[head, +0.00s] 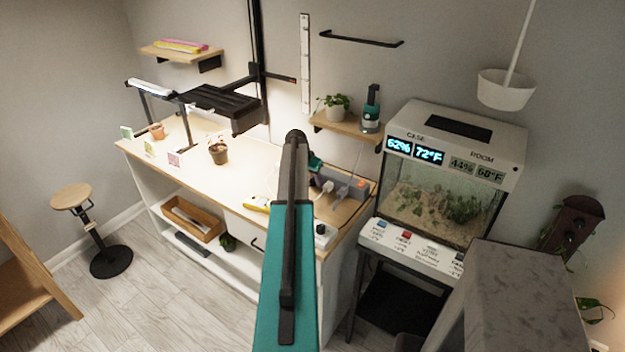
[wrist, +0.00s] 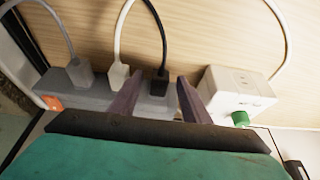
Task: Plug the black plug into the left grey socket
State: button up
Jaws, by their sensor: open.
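The black plug (wrist: 160,82) is in the wrist view, upright at the grey power strip (wrist: 98,97), with its black cord rising from it. Whether its pins are in a socket is hidden. My gripper (wrist: 158,98) is open, one finger on each side of the black plug, and not closed on it. A grey plug (wrist: 79,71) and a white plug (wrist: 118,75) stand at the strip to the left. I cannot make out the left grey socket. In the head view my arm covers part of the strip (head: 338,187).
A white box (wrist: 237,88) with a green knob stands right of my gripper in the wrist view. Loose cords run nearby. The workbench (head: 180,158) holds small pots and cards; its middle is fairly clear. A terrarium (head: 436,205) stands to the right.

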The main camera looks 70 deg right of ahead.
jog(key=b+v, duration=0.3)
jog(key=v, duration=1.1)
jog(key=shift+b, duration=0.4)
jog(key=shift+f, duration=0.1)
